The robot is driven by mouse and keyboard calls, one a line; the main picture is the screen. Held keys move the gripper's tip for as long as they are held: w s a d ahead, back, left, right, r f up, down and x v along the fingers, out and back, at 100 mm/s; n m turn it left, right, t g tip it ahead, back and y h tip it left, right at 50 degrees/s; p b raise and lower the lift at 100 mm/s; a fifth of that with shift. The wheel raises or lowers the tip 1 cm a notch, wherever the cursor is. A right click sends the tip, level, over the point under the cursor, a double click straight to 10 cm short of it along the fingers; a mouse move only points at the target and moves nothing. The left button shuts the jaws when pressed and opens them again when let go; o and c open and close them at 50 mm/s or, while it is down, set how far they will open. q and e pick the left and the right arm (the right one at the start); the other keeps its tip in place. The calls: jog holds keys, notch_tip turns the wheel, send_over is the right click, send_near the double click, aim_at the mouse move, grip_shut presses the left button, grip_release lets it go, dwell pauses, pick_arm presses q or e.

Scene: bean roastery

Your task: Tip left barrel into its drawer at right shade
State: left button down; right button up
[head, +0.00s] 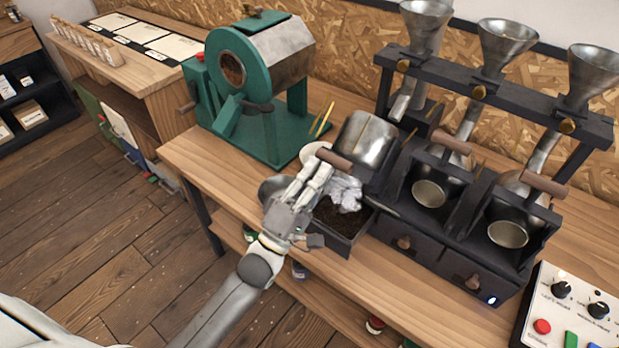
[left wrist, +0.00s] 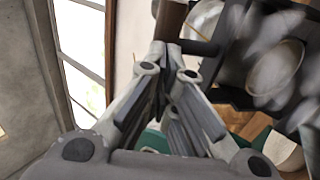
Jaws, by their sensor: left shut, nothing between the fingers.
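The left barrel (head: 368,138) is a metal drum in the left bay of the dark roaster rack. It is tipped, with its brown handle (head: 333,160) toward the front left. Its drawer (head: 334,243) is pulled out below, with dark contents and a pale crumpled-looking mass on top that I cannot identify. My left gripper (head: 322,172) is shut and empty, its fingertips close to the handle and over the drawer's left side. In the left wrist view the handle (left wrist: 171,20) rises just beyond the fingertips; I cannot tell whether they touch. My right gripper is not in view.
The middle barrel (head: 430,193) and right barrel (head: 508,234) sit in their bays above shut drawers. A green roasting machine (head: 270,85) stands behind left. A control panel (head: 570,310) is at the right front. The bench's left front is clear.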

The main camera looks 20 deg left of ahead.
aim_at(327, 153)
pick_arm(q)
jog(key=w+r+p, duration=0.1)
jog(key=w+d+r+p, duration=0.1)
jog(key=r, duration=0.1)
jog(key=shift+w+d+r, duration=0.1)
jog(key=shift+w+r, duration=0.2)
jog(key=shift+w, duration=0.1)
jog(key=w+d+r+b, duration=0.1)
jog(key=w, duration=0.1)
jog(key=w+d+b, duration=0.1)
jog(key=w, duration=0.2)
jog(key=w+r+b, duration=0.1)
jog(key=w, duration=0.2)
jog(key=shift+w+d+r, duration=0.1)
jog(key=shift+d+r, duration=0.25)
jog(key=shift+d, duration=0.05)
jog(key=shift+w+d+r+b, duration=0.1)
jog(key=shift+w+d+b, duration=0.1)
jog(key=shift+w, duration=0.25)
jog(key=shift+w+d+r+b, duration=0.1)
jog(key=shift+w+b, duration=0.05)
jog(key=shift+w, duration=0.25)
jog(key=shift+w+d, duration=0.1)
jog(key=shift+w, duration=0.05)
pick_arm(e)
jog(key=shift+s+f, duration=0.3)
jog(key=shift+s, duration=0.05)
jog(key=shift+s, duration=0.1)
pick_arm(q)
jog(key=shift+g, duration=0.3)
